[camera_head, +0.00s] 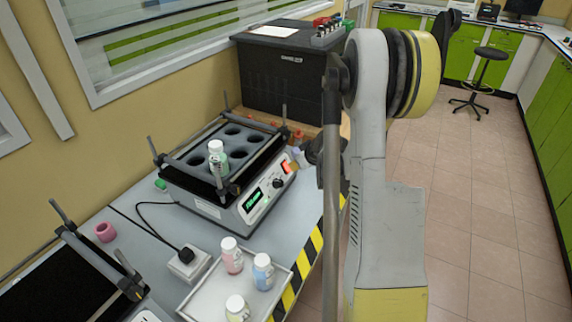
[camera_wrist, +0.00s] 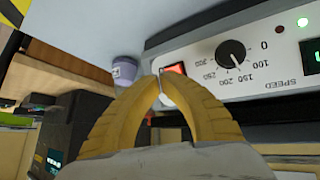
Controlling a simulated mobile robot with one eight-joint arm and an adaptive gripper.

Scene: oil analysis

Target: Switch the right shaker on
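The right shaker (camera_head: 215,208) stands on the grey bench. Its front panel has a green lit display (camera_head: 254,199), a black knob (camera_head: 279,182) and a red switch (camera_head: 287,167) at the right end. In the wrist view the red switch (camera_wrist: 176,69) lies just beyond the fingertips, partly covered by them. The speed knob (camera_wrist: 231,53) and the edge of the lit display (camera_wrist: 315,55) also show there. My gripper (camera_wrist: 158,80) has its yellow fingers together and empty, tips at the switch; contact cannot be told. The head view mostly hides it behind my arm.
A bottle (camera_head: 218,158) stands in the shaker's rack. A tray (camera_head: 198,299) with three bottles is in front, beside a power plug (camera_head: 187,256). Another shaker (camera_head: 60,285) is at lower left. A black box (camera_head: 285,80) stands behind. The floor at right is clear.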

